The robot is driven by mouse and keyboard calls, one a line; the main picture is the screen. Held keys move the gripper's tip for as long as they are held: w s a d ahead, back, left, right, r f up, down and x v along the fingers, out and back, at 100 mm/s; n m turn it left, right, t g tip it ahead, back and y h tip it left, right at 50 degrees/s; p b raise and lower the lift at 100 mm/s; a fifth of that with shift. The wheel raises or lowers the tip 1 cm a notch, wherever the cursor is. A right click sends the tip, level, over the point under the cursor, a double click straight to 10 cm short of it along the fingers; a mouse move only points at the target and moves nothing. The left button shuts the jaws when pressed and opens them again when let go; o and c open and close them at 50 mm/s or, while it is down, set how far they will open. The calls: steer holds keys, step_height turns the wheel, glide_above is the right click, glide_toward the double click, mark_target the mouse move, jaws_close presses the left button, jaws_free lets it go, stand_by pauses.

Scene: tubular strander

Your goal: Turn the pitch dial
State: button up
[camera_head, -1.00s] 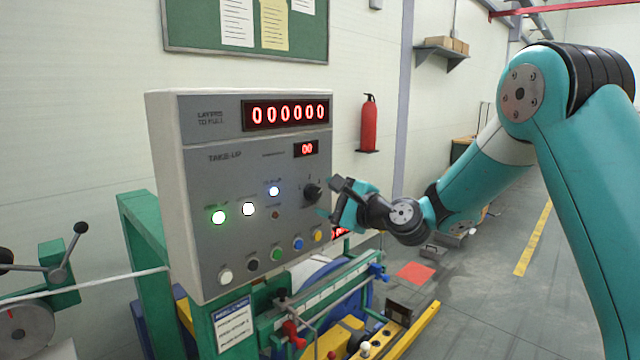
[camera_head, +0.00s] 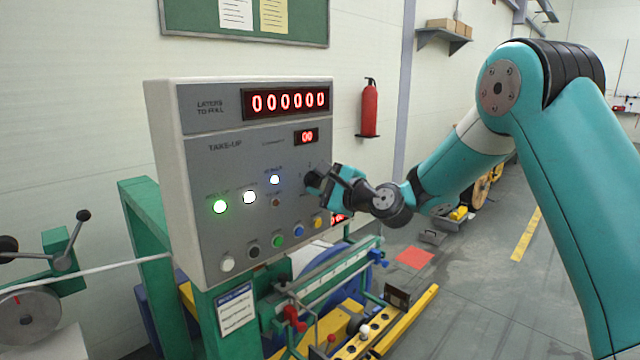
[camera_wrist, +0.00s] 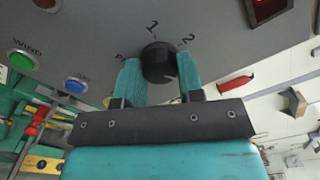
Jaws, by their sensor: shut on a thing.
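The pitch dial is a round black knob (camera_wrist: 158,62) on the grey take-up panel (camera_head: 225,165), with marks 1 and 2 around it in the wrist view; a further mark is partly covered by a finger. My gripper (camera_wrist: 160,78) has its two teal fingers on either side of the knob, shut on it. A dark pointer line on the knob is too unclear to read. In the head view my gripper (camera_head: 322,182) reaches the panel's right side from the right, and the knob is mostly hidden by the fingers.
Red displays (camera_head: 288,102) are above. Machine rails (camera_head: 330,280) stand below the panel. Open floor (camera_head: 470,290) lies to the right.

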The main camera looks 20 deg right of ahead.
steer(key=shift+f+n+b, duration=0.15)
steer(key=shift+n+b, duration=0.15)
steer(key=shift+b, duration=0.05)
steer(key=n+b, duration=0.2)
steer(key=b, duration=0.1)
steer(key=shift+f+n, duration=0.15)
steer(key=shift+n, duration=0.25)
steer(key=n+b, duration=0.2)
steer(key=b, duration=0.1)
steer(key=shift+n+b, duration=0.3)
steer(key=n+b, duration=0.4)
steer(key=shift+b, duration=0.3)
steer(key=shift+n+b, duration=0.8)
steer(key=shift+b, duration=0.1)
steer(key=shift+r, duration=0.25)
steer(key=o, duration=0.9)
